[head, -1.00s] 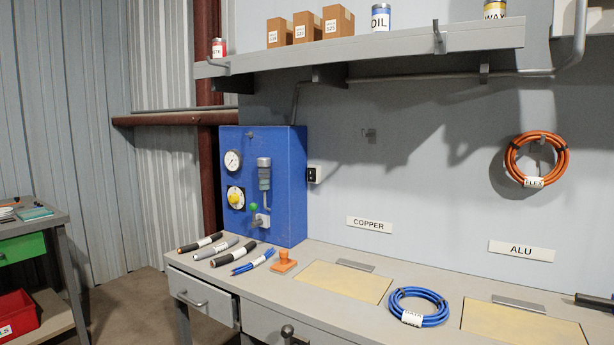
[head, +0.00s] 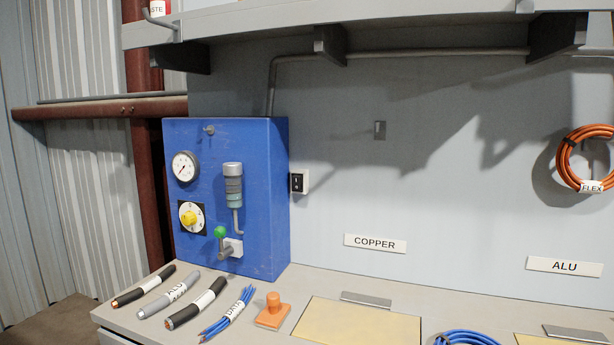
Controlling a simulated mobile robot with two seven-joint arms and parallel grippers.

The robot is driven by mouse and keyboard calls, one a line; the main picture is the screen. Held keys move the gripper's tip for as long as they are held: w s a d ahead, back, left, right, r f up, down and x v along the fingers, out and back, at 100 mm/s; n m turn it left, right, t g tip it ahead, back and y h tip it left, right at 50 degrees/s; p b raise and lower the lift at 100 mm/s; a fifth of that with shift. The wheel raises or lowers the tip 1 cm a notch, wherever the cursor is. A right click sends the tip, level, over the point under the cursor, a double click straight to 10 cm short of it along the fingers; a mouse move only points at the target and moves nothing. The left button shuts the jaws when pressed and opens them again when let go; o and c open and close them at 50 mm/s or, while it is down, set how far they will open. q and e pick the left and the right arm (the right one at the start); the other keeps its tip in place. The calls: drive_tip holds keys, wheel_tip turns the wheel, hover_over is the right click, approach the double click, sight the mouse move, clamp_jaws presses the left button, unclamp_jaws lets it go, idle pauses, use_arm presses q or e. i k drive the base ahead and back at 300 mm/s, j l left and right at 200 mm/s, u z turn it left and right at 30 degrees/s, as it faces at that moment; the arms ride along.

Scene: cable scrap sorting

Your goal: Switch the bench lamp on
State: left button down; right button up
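A small switch box (head: 299,182) with a black face and white sides is on the wall just right of the blue cabinet (head: 262,200). Its rocker position is too small to tell. No lamp body shows in the head view, and I cannot tell whether a lamp is lit. Neither of my grippers is in view.
The cabinet carries a gauge (head: 185,167), a yellow knob (head: 190,218) and a green-knobbed lever (head: 220,232). Several cable pieces and an orange stamp (head: 272,312) lie on the bench before it. A shelf (head: 300,27) overhangs. The wall around the switch is clear.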

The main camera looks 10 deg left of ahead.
sight(297, 185)
drive_tip(key=i+j+z, duration=0.3)
drive_tip(key=i+j, duration=0.15)
drive_tip(key=j, duration=0.3)
drive_tip(key=i+j+z, duration=0.15)
drive_tip(key=j, duration=0.25)
